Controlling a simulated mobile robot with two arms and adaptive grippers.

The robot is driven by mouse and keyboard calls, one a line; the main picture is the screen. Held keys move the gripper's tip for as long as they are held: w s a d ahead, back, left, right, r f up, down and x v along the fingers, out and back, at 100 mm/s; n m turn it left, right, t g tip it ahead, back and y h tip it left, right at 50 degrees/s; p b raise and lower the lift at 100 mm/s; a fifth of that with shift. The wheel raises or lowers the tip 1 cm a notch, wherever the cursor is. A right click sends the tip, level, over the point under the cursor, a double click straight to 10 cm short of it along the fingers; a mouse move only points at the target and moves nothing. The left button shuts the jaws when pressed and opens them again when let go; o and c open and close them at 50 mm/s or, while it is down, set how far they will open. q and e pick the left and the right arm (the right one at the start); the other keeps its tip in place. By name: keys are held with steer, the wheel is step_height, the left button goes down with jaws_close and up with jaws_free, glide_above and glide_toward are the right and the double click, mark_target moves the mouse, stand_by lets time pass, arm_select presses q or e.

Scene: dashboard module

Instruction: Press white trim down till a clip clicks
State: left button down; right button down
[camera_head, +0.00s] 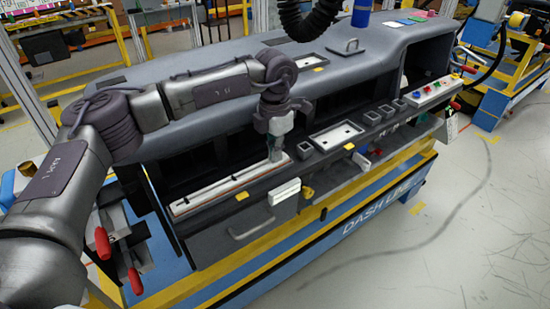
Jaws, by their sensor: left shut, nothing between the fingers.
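The white trim (222,190) is a long, narrow strip with a reddish line along it. It lies along the front ledge of the dark grey dashboard module (200,78), left of centre. My left gripper (275,156) points down over the right end of the trim, with its fingers shut and nothing held. The fingertips are at or very near the trim's surface; I cannot tell whether they touch. The clips under the trim are hidden. My right gripper is not in view.
A white-framed panel (336,135) and small square openings lie right of the trim. A white block (284,191) sits on the front face, above a drawer handle (252,228). A button box (433,91) is at the right end. Open floor lies at the right.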

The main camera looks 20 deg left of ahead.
arm_select(q)
steer(key=shift+s+f, duration=0.1)
steer(key=shift+f, duration=0.25)
steer(key=shift+r, duration=0.1)
steer(key=shift+r+p, duration=0.4)
steer(key=shift+r, duration=0.15)
step_height(320, 180, up, 7)
steer(key=p, duration=0.3)
steer(key=shift+p, duration=0.3)
steer(key=shift+f, duration=0.1)
